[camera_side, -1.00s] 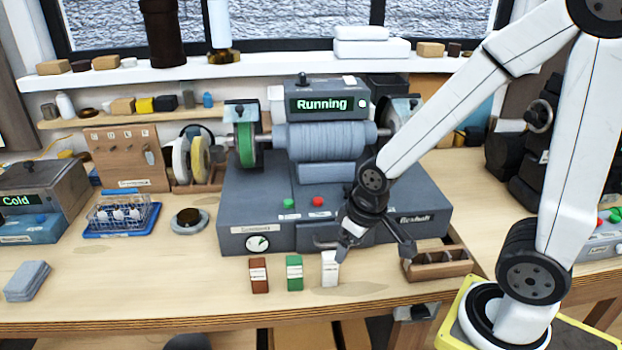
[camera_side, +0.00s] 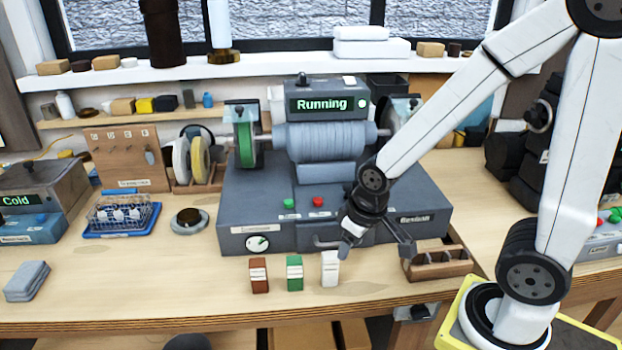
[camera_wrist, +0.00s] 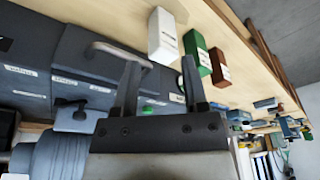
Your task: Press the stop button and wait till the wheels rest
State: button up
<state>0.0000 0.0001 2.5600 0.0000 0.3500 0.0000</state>
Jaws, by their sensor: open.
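The grey grinding machine (camera_side: 240,215) stands mid-bench, and its display (camera_side: 326,104) reads "Running". The red button (camera_side: 318,202) is on its front ledge, right of the green button (camera_side: 288,203). In the wrist view the green button (camera_wrist: 147,108) shows between my fingers' bases; I cannot make out the red one there. A green wheel (camera_side: 245,146) sits on the left shaft end; the right end is partly behind my arm. My gripper (camera_side: 376,242) is open and empty, in front of the machine's right front, right of and below the red button. It also shows in the wrist view (camera_wrist: 160,68).
Brown (camera_side: 259,276), green (camera_side: 294,273) and white (camera_side: 330,268) blocks stand before the machine, the white one close to my left finger. A wooden tray (camera_side: 437,262) lies right of my gripper. A curved handle (camera_wrist: 118,52) juts from the machine's front.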

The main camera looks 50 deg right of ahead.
grip_shut()
dwell(1.4)
